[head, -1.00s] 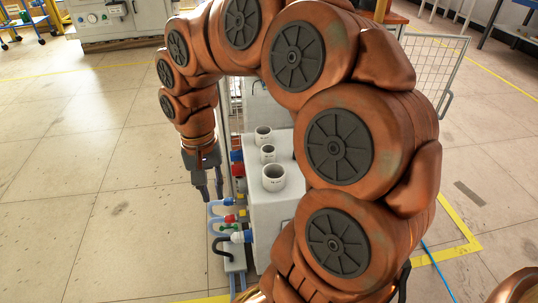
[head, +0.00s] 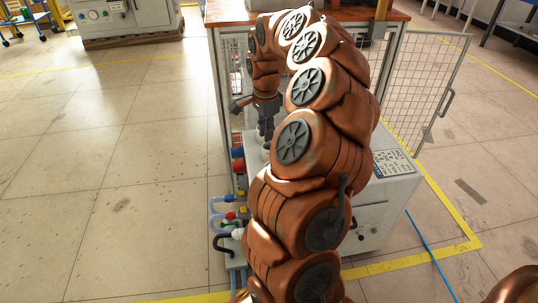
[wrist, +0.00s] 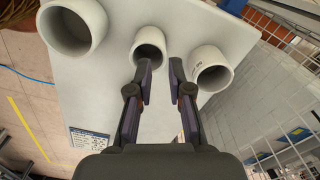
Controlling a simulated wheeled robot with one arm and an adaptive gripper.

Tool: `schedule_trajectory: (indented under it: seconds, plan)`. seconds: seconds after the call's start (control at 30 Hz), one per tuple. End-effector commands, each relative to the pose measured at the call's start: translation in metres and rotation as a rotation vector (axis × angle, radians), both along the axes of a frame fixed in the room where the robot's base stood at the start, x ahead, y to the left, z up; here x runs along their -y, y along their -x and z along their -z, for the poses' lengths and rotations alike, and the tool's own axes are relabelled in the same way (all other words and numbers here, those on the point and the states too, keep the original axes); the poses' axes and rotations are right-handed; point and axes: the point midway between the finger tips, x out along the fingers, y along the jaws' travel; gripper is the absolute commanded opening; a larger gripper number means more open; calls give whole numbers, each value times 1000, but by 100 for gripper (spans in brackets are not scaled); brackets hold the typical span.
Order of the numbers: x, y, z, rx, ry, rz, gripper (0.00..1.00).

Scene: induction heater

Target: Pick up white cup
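Three white cups stand upright on a white cabinet top (wrist: 110,90) in the wrist view. The large cup (wrist: 72,28) is at the upper left, the smallest cup (wrist: 149,45) in the middle, and another cup (wrist: 212,70) at the right. My gripper (wrist: 160,70) is open, with nothing between its fingers. Its left fingertip overlaps the lower edge of the middle cup, and its right fingertip is beside the right cup's wall; I cannot tell whether they touch. In the head view my gripper (head: 267,125) points down over the cabinet, and my arm hides most of the cups.
Hoses and coloured connectors (head: 228,215) run along the cabinet's left side. A wire mesh panel (head: 430,80) stands at the right, and a wooden-topped table (head: 225,12) is behind. The floor to the left is clear.

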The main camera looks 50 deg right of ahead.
Motion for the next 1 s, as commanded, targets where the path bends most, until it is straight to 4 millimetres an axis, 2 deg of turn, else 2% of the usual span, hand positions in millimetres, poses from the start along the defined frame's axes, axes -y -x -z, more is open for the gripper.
schedule_trajectory:
  seconds: [0.47,0.7,0.9,1.0]
  plan:
    - [1,-2,51,-2,-3,-4,19]
    - [2,-3,52,-1,0,-4,19]
    - [2,-3,52,0,0,-4,0]
    - [2,-3,52,0,0,-4,0]
